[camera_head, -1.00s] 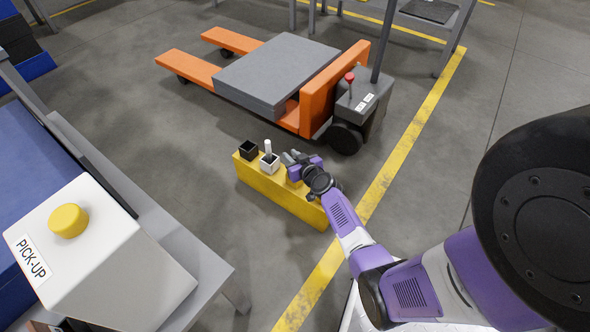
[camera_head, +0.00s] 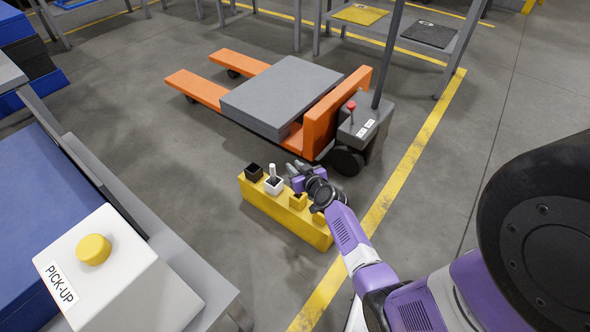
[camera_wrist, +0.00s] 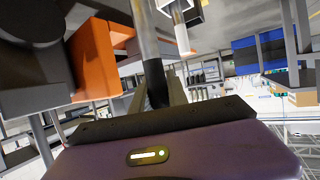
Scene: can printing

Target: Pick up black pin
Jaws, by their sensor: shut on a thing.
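My gripper (camera_head: 293,171) is above and behind the yellow block (camera_head: 285,222), to the right of the white holder (camera_head: 273,187). In the wrist view my gripper (camera_wrist: 158,98) is shut on a slim pin, the black pin (camera_wrist: 154,84), grey towards the top and black near the jaws. The pin's far end is out of frame. In the head view I cannot make it out clearly. The black holder (camera_head: 254,173) at the block's left end looks empty. A pale pin (camera_head: 273,170) stands upright in the white holder.
A yellow holder (camera_head: 298,201) sits on the block below my gripper. An orange pallet truck (camera_head: 318,112) with a grey load (camera_head: 283,95) stands close behind. A white box with a yellow PICK-UP button (camera_head: 94,249) is at lower left.

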